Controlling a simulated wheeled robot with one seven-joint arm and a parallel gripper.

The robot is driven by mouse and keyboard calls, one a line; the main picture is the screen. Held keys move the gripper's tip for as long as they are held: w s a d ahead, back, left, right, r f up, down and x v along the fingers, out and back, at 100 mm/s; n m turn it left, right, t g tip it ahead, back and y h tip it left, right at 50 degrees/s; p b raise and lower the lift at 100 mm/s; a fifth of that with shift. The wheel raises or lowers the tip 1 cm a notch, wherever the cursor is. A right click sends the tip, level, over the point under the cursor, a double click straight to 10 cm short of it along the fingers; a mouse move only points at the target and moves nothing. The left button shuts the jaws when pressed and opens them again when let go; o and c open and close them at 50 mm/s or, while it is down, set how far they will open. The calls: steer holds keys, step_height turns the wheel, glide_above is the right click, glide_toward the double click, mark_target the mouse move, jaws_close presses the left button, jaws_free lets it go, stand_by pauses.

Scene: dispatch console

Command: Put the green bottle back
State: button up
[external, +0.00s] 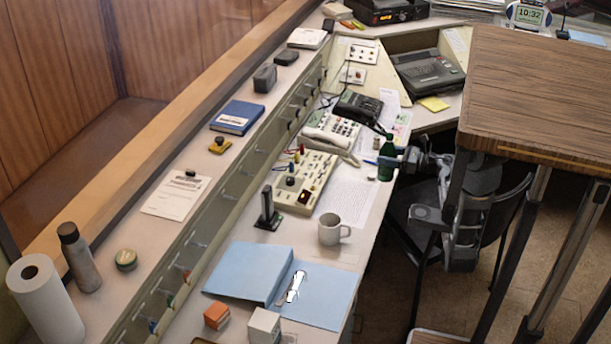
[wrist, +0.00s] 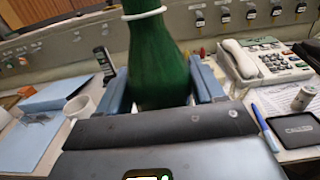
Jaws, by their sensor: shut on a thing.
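The green bottle (external: 386,161) is upright at the right edge of the desk, beside the white telephone. My gripper (external: 392,163) reaches it from the right and is shut on it. In the wrist view the bottle (wrist: 158,60) stands between the two blue-grey fingers of my gripper (wrist: 163,88), with a white ring around its neck. Its base is hidden there by my gripper, and its top is out of that view. I cannot tell whether its base touches the desk.
A white telephone (external: 330,131) and a switch panel (external: 304,181) lie left of the bottle. A white mug (external: 330,230) and blue folder (external: 250,271) are nearer the front. A wooden-topped table (external: 540,95) and dark chair (external: 400,212) crowd my arm's side. Papers (external: 346,196) cover the desk between.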

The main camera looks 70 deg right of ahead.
steer(key=w+a+f+p, duration=0.1)
steer(key=w+a+f, duration=0.5)
steer(key=w+f, duration=0.3)
steer(key=shift+a+f+p, duration=0.25)
steer(key=shift+f+p, duration=0.15)
steer(key=shift+f, duration=0.4)
steer(key=shift+f, duration=0.1)
steer(key=shift+f, duration=0.15)
steer(key=o, duration=1.2)
steer(key=shift+c, duration=0.2)
